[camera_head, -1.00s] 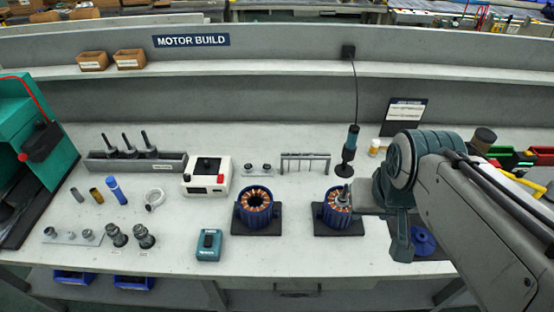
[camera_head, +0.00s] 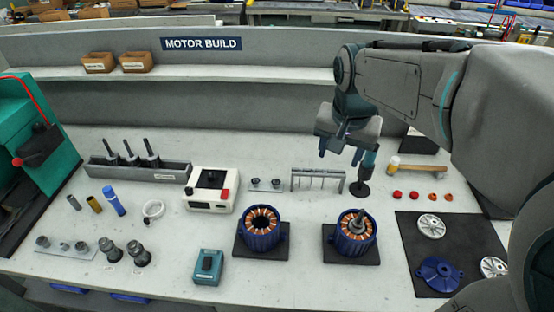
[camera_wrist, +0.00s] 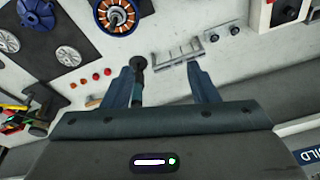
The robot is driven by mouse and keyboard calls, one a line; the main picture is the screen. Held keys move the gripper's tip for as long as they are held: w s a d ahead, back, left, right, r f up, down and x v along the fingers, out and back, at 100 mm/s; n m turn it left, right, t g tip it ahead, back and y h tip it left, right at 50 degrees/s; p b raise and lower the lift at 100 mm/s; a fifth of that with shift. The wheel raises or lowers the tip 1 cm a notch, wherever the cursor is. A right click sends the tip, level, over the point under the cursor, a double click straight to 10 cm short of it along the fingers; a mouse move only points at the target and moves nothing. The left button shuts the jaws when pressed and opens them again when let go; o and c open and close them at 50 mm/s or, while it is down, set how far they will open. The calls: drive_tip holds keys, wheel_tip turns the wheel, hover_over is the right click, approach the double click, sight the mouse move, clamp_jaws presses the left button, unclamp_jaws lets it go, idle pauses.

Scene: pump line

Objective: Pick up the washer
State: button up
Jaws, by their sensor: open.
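My gripper (camera_head: 340,154) is open and empty, held above the back of the bench near a small grey rack with hanging prongs (camera_head: 318,181). In the wrist view its two fingers (camera_wrist: 160,76) are spread apart, with the rack (camera_wrist: 178,56) and an upright teal driver (camera_wrist: 138,72) beyond them. I cannot pick out a washer for certain. A white ring (camera_head: 153,209) lies on the left of the bench, well away from my gripper. Thin parts on the rack are too small to tell.
Two blue stators (camera_head: 261,222) (camera_head: 355,234) stand on dark pads. The driver (camera_head: 368,172) stands right of the rack. A white-and-black box (camera_head: 209,190) is left of it. Several red and orange caps (camera_head: 398,194) and a hammer (camera_head: 410,169) lie right. A dark mat (camera_head: 412,238) holds metal discs.

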drive_tip(key=w+a+f+m+g+b, duration=0.1)
drive_tip(key=w+a+f+m, duration=0.15)
drive_tip(key=w, duration=0.35)
drive_tip(key=w+a+f+m+b, duration=0.1)
drive_tip(key=w+a+f+b, duration=0.1)
drive_tip(key=w+a+f, duration=0.3)
drive_tip(key=m+g+b, duration=0.1)
drive_tip(key=m+g, duration=0.1)
drive_tip(key=m, duration=0.2)
hover_over(276, 179)
drive_tip(key=f, duration=1.7)
drive_tip(key=shift+s+a+f, duration=0.25)
drive_tip(key=shift+a+f, duration=0.05)
drive_tip(key=f, duration=0.3)
drive_tip(key=f+p, duration=0.1)
drive_tip(key=shift+w+d+f, duration=0.15)
drive_tip(key=shift+d+f, duration=0.15)
drive_tip(key=shift+f, duration=0.5)
drive_tip(key=shift+f+b, duration=0.25)
drive_tip(key=shift+b, duration=0.05)
drive_tip(key=shift+c, duration=0.3)
drive_tip(key=c, duration=0.8)
